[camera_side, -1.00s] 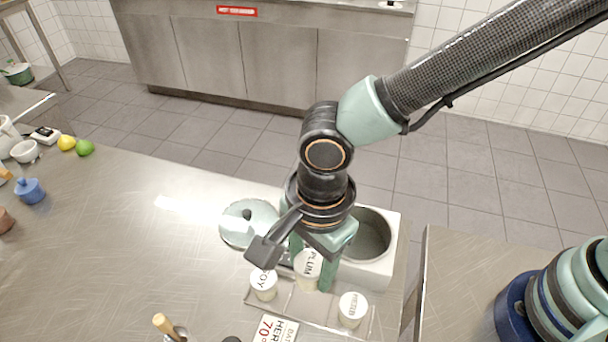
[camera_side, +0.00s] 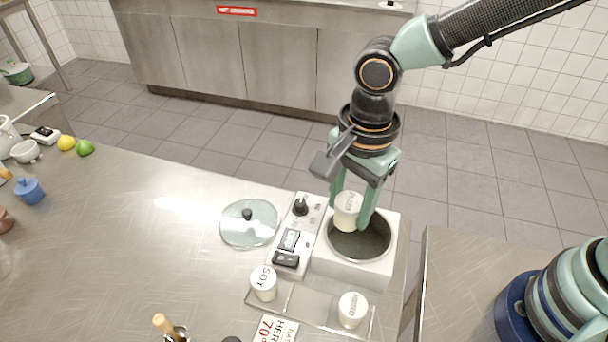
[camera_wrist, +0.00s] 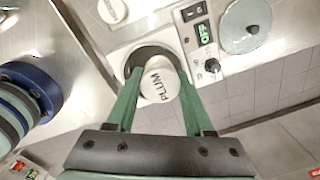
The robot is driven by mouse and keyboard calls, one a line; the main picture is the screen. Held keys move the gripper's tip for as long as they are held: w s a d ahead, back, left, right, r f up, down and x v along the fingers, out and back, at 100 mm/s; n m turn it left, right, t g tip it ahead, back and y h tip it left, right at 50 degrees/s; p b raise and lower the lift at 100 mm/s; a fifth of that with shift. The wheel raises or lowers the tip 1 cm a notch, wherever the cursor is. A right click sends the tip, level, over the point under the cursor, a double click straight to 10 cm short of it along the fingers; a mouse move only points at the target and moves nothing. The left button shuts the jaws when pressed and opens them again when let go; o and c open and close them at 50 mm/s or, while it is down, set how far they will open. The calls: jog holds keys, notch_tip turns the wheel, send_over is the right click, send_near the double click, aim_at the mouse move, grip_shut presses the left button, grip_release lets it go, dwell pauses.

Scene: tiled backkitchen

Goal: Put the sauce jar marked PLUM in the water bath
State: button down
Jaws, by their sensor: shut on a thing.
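The white jar marked PLUM (camera_side: 347,211) is held between the two green fingers of my gripper (camera_side: 354,208). The water bath (camera_side: 362,240) is a white box with a round, dark metal well. The jar hangs upright over the left back part of the well. Part of the well rim is hidden behind the jar and fingers. In the wrist view the bath's opening (camera_wrist: 135,60) shows behind the jar.
A jar marked SOY (camera_side: 263,283) and another white-lidded jar (camera_side: 352,309) stand on a low tray (camera_side: 306,303) in front of the bath. The control panel (camera_side: 292,241) adjoins the bath's left side. A glass lid (camera_side: 248,225) lies left of it.

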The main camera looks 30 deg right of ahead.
jog(key=shift+w+d+f, duration=0.1)
jog(key=shift+d+f, duration=0.5)
jog(key=shift+f, duration=1.2)
jog(key=shift+w+d+f, duration=0.1)
jog(key=shift+d+f, duration=0.5)
jog(key=shift+f, duration=1.2)
jog(key=shift+w+d+f, duration=0.1)
jog(key=shift+d+f, duration=0.5)
jog(key=shift+f, duration=1.2)
jog(key=shift+f, duration=0.2)
jog(key=shift+c, duration=1)
grip_release()
jog(key=shift+o, duration=0.3)
jog(key=shift+o, duration=0.7)
notch_tip(320, 180, up, 12)
jog(key=shift+f, duration=0.2)
